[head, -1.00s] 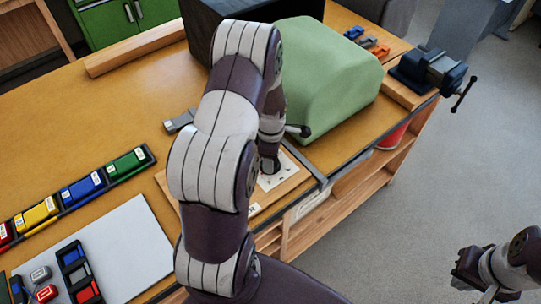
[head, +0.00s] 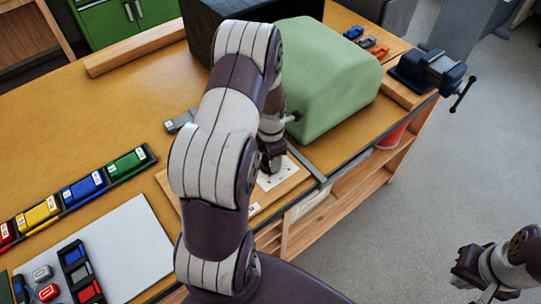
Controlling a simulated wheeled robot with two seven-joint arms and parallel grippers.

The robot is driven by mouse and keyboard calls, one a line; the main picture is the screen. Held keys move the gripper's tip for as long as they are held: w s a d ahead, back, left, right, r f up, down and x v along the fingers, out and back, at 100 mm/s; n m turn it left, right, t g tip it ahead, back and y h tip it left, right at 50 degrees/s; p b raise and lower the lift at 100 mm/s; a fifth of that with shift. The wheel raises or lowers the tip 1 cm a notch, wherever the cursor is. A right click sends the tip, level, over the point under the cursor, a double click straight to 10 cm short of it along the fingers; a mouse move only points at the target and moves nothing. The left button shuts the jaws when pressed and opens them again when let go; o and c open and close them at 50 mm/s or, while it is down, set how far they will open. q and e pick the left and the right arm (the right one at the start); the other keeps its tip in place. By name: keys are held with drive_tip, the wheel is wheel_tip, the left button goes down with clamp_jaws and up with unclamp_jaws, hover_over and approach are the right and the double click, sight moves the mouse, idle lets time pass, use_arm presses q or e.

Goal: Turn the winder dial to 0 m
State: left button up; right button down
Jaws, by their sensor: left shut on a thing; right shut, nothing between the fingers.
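The winder dial's white marked plate (head: 284,174) sits on a wooden board (head: 295,183) near the table's front edge. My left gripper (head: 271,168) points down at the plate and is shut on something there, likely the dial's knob. The gripper and my arm hide the knob and part of the plate, so I cannot read the setting. My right gripper (head: 466,268) is shut and empty, out over the floor at the lower right.
A green rounded cover (head: 325,80) stands just behind the dial. A blue vise (head: 430,70) is clamped at the right corner. Coloured boxes stand in a black rack (head: 105,180) at left, by a grey mat (head: 130,245). The middle left of the table is clear.

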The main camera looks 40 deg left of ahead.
use_arm(q)
drive_tip(key=shift+w+r, duration=0.15)
drive_tip(key=shift+w, duration=0.05)
idle(0.3)
drive_tip(key=o, duration=0.9)
drive_tip(key=shift+o, duration=0.7)
drive_tip(key=shift+s, duration=0.15)
wheel_tip(320, 180, up, 13)
drive_tip(key=b, duration=0.2)
drive_tip(key=shift+f, duration=0.2)
